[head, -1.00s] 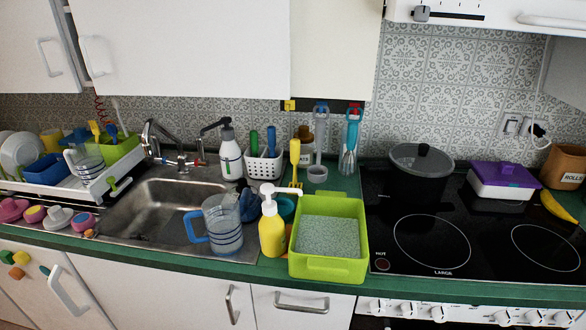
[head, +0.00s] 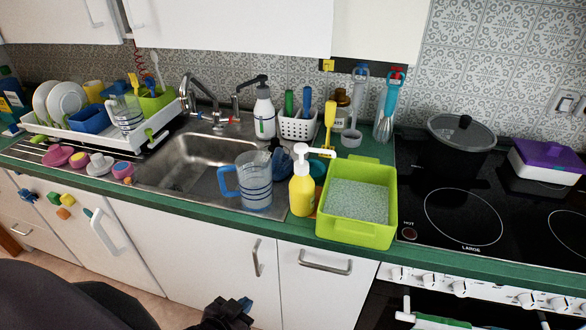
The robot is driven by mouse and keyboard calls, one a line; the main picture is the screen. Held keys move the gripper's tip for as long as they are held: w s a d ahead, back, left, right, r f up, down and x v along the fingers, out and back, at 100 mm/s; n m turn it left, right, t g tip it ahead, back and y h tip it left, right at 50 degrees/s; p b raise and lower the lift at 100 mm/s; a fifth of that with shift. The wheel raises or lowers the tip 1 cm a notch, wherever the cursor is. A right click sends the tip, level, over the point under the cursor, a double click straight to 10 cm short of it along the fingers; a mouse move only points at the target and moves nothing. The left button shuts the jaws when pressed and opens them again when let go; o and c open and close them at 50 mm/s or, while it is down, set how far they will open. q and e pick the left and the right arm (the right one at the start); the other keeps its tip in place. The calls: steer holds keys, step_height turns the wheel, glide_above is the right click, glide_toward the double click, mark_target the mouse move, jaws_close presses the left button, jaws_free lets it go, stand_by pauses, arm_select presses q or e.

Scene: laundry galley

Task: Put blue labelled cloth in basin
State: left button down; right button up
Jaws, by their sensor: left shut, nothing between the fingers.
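The lime-green basin (head: 358,232) stands on the counter between the sink and the hob, with a pale speckled surface inside. I cannot make out a blue labelled cloth for certain. A dark blue item (head: 284,160) sits behind the measuring jug, partly hidden, and I cannot tell what it is. My left gripper (head: 240,306) is low at the bottom edge, in front of the white cupboard doors and below the counter. It is shut and empty, well apart from the basin. My right gripper is not in view.
A clear jug with a blue handle (head: 256,185) and a yellow soap bottle (head: 302,187) stand left of the basin. The sink (head: 193,163) is empty. A dark pot (head: 456,150) sits on the hob. A loaded dish rack (head: 80,137) is at left.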

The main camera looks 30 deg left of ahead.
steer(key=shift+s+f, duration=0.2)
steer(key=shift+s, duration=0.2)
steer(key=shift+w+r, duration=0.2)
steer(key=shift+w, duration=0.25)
